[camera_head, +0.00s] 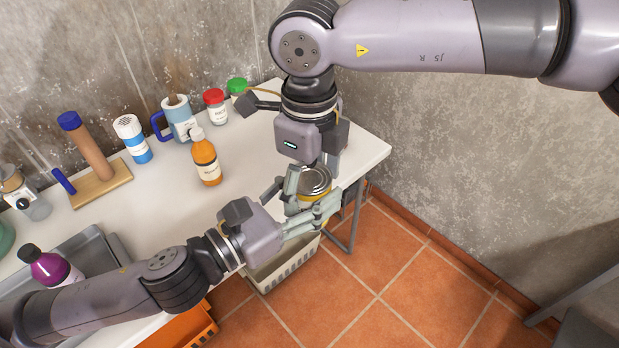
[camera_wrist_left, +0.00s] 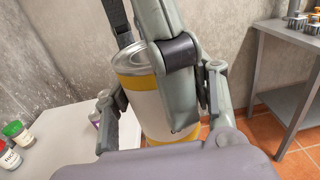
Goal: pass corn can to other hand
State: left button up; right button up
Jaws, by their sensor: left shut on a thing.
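The corn can (camera_head: 314,180) has a silver lid, a pale body and yellow bands. It is upright, off the table's right end, above the white basket. My left gripper (camera_head: 310,207) is shut on the can from the side; its fingers flank the can in the left wrist view (camera_wrist_left: 148,108). My right gripper (camera_head: 312,178) points down from above, with its fingers beside the can's upper part. One right finger covers part of the can in the wrist view. Whether the right fingers press on the can is unclear.
A white basket (camera_head: 285,270) stands on the tiled floor below. A wall is at right.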

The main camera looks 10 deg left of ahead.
pick_arm(q)
jog(key=shift+r, duration=0.1)
pick_arm(e)
jog(key=c, duration=1.3)
pick_arm(q)
jog(key=o, duration=1.6)
jog(key=shift+c, duration=0.2)
pick_arm(e)
jog(key=shift+c, duration=0.5)
